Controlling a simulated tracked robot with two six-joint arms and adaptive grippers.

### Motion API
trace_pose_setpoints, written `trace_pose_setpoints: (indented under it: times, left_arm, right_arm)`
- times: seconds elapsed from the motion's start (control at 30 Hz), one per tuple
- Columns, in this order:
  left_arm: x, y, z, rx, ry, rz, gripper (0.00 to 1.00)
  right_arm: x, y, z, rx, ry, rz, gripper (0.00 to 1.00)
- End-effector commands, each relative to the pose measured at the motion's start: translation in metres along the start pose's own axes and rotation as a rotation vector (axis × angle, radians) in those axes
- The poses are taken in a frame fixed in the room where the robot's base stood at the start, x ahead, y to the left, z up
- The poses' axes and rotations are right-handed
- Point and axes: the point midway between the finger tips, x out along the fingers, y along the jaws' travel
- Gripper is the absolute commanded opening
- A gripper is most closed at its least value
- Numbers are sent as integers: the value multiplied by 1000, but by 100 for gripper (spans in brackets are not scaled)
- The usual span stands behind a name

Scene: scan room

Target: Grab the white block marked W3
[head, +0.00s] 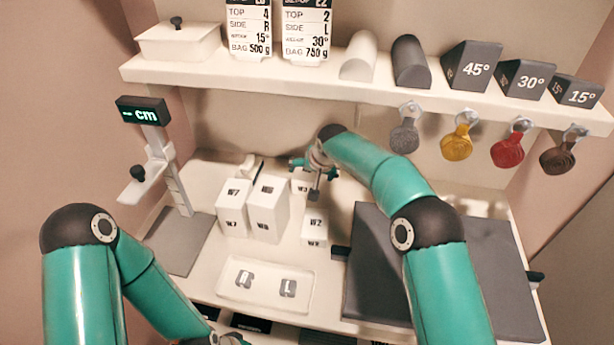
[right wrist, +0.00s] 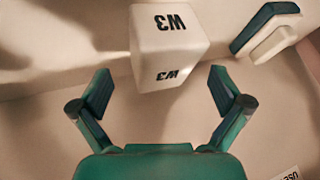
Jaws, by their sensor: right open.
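The white W3 block (head: 300,187) stands on the bench beneath my right gripper, mostly hidden behind it and the W8 block. In the right wrist view the W3 block (right wrist: 168,45) shows its mark on two faces. My right gripper (head: 315,168) is open and empty, and in the right wrist view its fingers (right wrist: 160,92) are spread apart just short of the block, not touching it. My left gripper (head: 225,340) shows only partly at the bottom edge of the head view; its jaws cannot be made out.
White blocks W7 (head: 232,208), W8 (head: 267,210) and W2 (head: 314,227) stand close by. A tray (head: 232,290) with R and L markers lies in front. A dark platform (head: 365,285) is at right, a height gauge (head: 165,165) at left. A shelf (head: 330,85) with hanging tags overhangs the back.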

Motion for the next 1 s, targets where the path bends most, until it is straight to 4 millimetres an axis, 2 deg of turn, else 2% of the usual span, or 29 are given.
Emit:
trace_pose_setpoints:
  times: [0.4,0.77,0.8,1.0]
  left_arm:
    - [-16,6,0,0,0,0,53]
    - [-17,6,0,0,0,0,53]
    - [-17,6,0,0,0,0,53]
    - [-17,6,0,0,0,0,53]
  right_arm:
    - [43,1,-2,0,0,1,100]
    - [50,2,-1,0,-1,0,100]
    - [50,2,-1,0,-1,0,98]
    - [50,2,-1,-1,-1,0,65]
